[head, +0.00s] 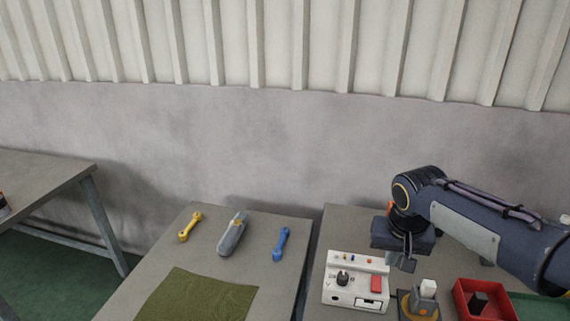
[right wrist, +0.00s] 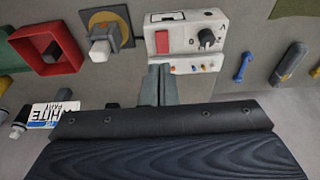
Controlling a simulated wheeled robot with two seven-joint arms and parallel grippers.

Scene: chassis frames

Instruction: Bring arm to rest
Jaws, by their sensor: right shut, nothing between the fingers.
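My right gripper (head: 408,262) comes in from the right in the head view and hangs over the right table (head: 335,226), at the back edge of a white control box (head: 345,297). Its fingers are together and empty. In the right wrist view the closed fingers (right wrist: 162,82) point at the edge of the control box (right wrist: 185,40), which has a black knob and a red switch. I cannot tell whether they touch it. My left gripper is in neither view.
A grey block with a white top (head: 427,290) and a red tray (head: 465,291) holding a dark block stand right of the box. A middle table (head: 190,255) bears a yellow wrench (head: 190,227), a grey tool (head: 233,234), a blue wrench (head: 282,244) and a green mat (head: 196,297). A gap separates the tables.

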